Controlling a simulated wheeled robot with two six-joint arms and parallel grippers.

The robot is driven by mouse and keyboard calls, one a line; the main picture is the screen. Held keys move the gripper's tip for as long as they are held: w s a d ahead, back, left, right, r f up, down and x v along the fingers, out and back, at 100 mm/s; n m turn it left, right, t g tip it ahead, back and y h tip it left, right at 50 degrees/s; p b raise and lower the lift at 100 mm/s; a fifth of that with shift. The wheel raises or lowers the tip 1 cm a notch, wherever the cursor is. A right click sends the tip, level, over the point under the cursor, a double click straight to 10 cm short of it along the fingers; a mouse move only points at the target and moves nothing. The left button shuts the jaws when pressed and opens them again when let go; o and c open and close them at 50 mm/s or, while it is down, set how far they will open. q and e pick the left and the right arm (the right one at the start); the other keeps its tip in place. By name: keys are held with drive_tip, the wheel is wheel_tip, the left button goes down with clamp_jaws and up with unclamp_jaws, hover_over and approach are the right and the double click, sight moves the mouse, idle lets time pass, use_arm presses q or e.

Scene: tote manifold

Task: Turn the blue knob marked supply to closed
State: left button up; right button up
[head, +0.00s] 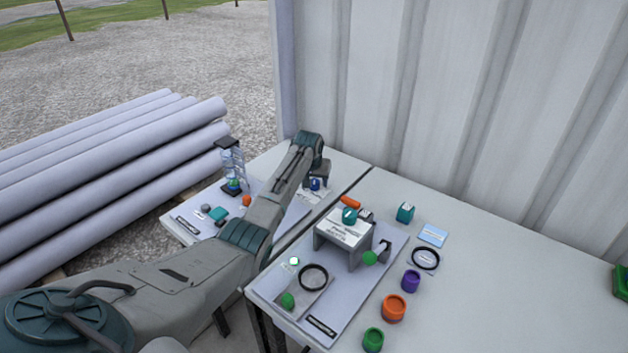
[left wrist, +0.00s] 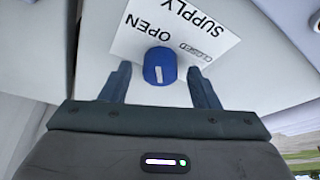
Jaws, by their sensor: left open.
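The blue knob (left wrist: 160,64) stands on a white label card (left wrist: 172,32) reading SUPPLY, OPEN and CLOSED, upside down in the left wrist view. A white line runs along the knob's face; I cannot tell which word it points to. My left gripper (left wrist: 159,70) is open, with one finger on each side of the knob and a visible gap to both. In the head view the knob (head: 315,184) shows at the left table's back, just below my left gripper (head: 318,174). My right gripper is not in view.
A grey panel (head: 262,281) on the right table carries a raised block, a black ring and green knobs. Orange (head: 394,307), purple (head: 410,281) and green (head: 373,340) cups stand beside it. A clear bottle (head: 231,170) stands at left. A corrugated wall (head: 450,90) rises behind.

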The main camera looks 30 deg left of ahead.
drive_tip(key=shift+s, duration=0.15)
use_arm(q)
drive_tip(key=c, duration=1)
drive_tip(key=shift+o, duration=0.2)
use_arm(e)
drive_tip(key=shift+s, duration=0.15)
